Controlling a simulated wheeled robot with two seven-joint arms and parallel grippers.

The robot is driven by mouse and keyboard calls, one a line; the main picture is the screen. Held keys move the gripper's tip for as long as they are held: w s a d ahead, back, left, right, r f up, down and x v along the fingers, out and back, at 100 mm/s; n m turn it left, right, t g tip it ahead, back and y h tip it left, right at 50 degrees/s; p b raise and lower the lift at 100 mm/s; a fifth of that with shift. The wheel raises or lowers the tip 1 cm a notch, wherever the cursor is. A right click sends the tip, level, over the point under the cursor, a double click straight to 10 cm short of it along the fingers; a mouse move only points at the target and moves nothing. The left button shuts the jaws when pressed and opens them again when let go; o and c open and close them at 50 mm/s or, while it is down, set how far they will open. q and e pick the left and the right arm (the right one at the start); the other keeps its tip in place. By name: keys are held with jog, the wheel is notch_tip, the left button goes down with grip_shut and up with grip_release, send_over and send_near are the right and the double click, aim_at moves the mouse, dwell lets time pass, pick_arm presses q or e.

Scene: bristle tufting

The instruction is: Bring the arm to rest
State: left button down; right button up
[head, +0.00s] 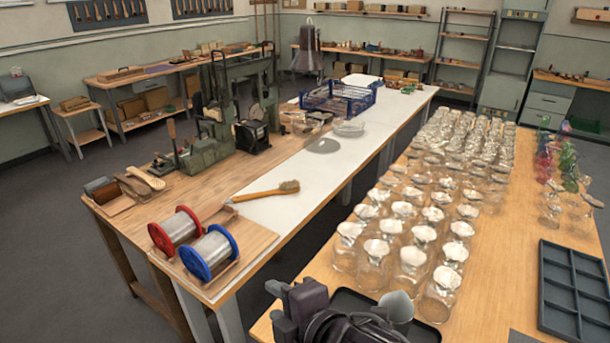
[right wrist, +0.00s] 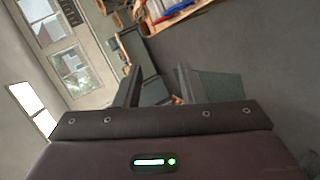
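My right gripper (head: 278,307) is at the bottom edge of the head view, in front of the near table's front left corner. In the right wrist view its two dark fingers (right wrist: 158,78) stand apart with nothing between them. A wooden-handled brush (head: 265,192) lies on the white strip of the workbench (head: 250,215), well beyond the gripper. A red-rimmed spool (head: 175,231) and a blue-rimmed spool (head: 209,252) sit at the bench's near end. My left gripper is not in view.
Many glass jars (head: 411,262) with white tops stand on the right table, close beyond my right arm. A black tray (head: 425,330) lies beside the arm. A dark compartment tray (head: 573,295) is at right. An aisle of floor separates the tables.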

jog(key=s+d+f+m+g+h, duration=0.3)
jog(key=s+d+f+m+h, duration=0.15)
jog(key=d+f+m, duration=0.6)
jog(key=s+d+f+m+g+h, duration=0.35)
jog(key=s+d+f+m, duration=0.35)
jog(key=d+m, duration=0.5)
notch_tip(320, 180, down, 36)
jog(key=n+g+b, duration=0.1)
jog(key=b, duration=0.5)
jog(key=s+d+f+b, duration=0.2)
jog(key=s+f, duration=0.8)
jog(key=f, duration=0.1)
jog(key=s+d+f+g+b, duration=0.1)
jog(key=s+d+f+b, duration=0.1)
jog(key=s+f, duration=0.8)
jog(key=shift+d+f, duration=0.2)
jog(key=shift+f, duration=0.35)
jog(key=shift+n+g, duration=0.25)
